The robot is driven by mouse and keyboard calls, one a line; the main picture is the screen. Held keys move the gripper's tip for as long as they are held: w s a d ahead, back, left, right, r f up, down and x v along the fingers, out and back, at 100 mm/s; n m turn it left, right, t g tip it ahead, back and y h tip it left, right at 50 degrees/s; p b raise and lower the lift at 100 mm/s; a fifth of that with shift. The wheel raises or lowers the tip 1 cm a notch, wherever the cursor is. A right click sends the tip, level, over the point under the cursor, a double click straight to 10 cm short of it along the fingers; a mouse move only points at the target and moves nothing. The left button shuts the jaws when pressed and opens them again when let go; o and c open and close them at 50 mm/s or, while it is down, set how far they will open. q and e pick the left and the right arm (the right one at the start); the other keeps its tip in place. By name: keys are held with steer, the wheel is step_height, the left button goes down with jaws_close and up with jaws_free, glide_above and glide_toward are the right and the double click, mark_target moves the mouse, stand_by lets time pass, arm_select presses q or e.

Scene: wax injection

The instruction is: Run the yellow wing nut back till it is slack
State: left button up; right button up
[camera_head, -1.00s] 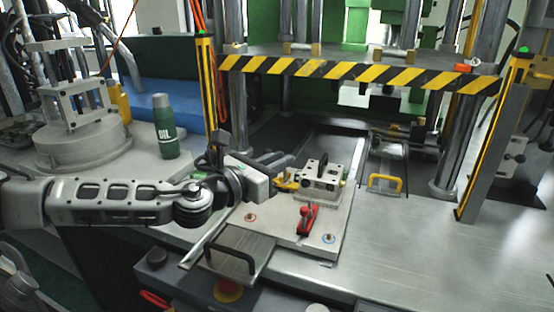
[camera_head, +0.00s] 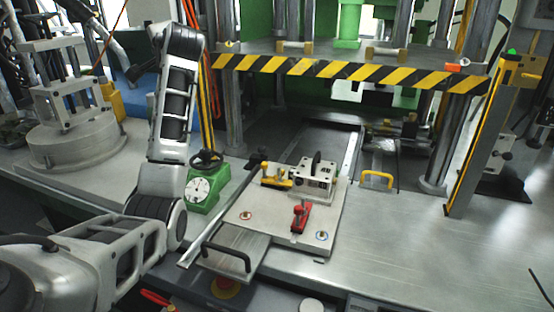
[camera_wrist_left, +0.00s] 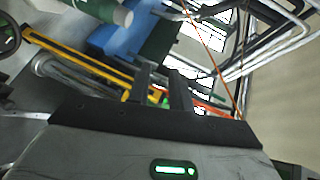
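The yellow wing nut (camera_head: 276,180) sits on the pale plate (camera_head: 255,208), at the left side of the metal mould block (camera_head: 315,179). Nothing is touching the yellow one. My left arm is folded upward at the left of the head view, and its gripper is outside that view. In the left wrist view my left gripper (camera_wrist_left: 163,88) has its two dark fingers apart with nothing between them. My right gripper is in neither view.
A green gauge with a handwheel (camera_head: 202,185) stands between my left arm and the plate. A striped yellow-black beam (camera_head: 350,70) crosses above. A yellow handle (camera_head: 378,180) is at right, a black handle (camera_head: 227,256) in front. The right metal table (camera_head: 430,240) is clear.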

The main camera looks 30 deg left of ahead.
arm_select(q)
steer(key=w+d+f+n+h, duration=0.2)
steer(key=w+d+f+h, duration=0.1)
steer(key=f+h, duration=0.3)
steer(key=m+g+h+p, duration=0.1)
steer(key=h, duration=0.8)
glide_toward(279, 173)
steer(key=p+x, duration=0.1)
steer(key=x, duration=0.7)
steer(key=shift+w+f+p, duration=0.2)
steer(key=shift+f+p, duration=0.05)
steer(key=shift+p, duration=0.1)
jaws_close()
